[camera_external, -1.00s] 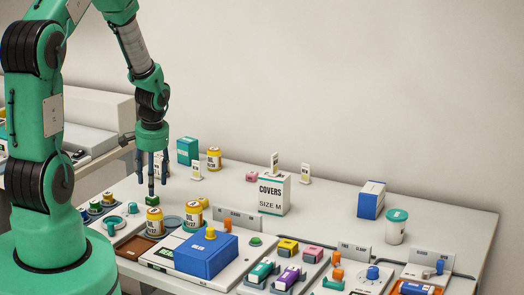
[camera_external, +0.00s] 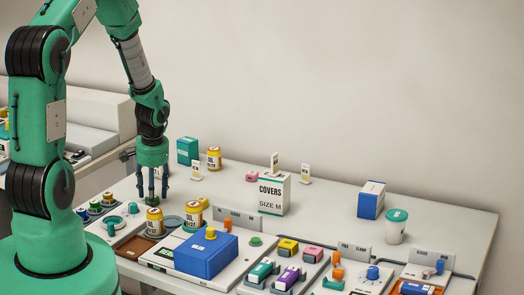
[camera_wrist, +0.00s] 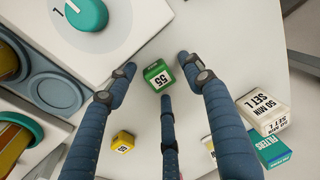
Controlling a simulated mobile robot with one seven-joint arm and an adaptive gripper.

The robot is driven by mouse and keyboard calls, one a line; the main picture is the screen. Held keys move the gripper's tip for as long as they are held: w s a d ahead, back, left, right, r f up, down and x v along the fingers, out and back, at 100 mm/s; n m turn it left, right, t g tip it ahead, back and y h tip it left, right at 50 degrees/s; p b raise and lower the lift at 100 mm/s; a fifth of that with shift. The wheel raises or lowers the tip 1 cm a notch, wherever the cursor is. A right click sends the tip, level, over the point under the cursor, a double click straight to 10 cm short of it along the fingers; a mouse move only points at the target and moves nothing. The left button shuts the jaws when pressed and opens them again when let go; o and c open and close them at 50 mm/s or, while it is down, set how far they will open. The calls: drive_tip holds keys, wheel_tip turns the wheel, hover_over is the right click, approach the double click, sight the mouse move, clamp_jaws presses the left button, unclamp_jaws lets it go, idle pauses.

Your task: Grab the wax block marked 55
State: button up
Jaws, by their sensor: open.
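The green wax block marked 55 (camera_wrist: 158,76) stands on the white table in the wrist view, its label facing the camera. My gripper (camera_wrist: 157,70) is open, with blue-wrapped fingers spread around the block: one tip to its left, one to its right and one just below it in the picture. None clearly touches it. In the external view my gripper (camera_external: 152,198) points straight down, low over the table's left part, and its fingers largely hide the block there.
A yellow block (camera_wrist: 123,141) lies nearby in the wrist view. A white panel with a teal knob (camera_wrist: 87,13) borders the upper left. A cream box (camera_wrist: 265,110) and a teal-labelled box (camera_wrist: 271,149) stand to the right. A blue box (camera_external: 206,254) sits in front in the external view.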

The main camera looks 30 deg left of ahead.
idle(0.4)
drive_tip(key=c, duration=1)
drive_tip(key=shift+o, duration=0.2)
drive_tip(key=shift+r, duration=0.15)
wheel_tip(320, 180, up, 10)
drive_tip(key=p, duration=0.2)
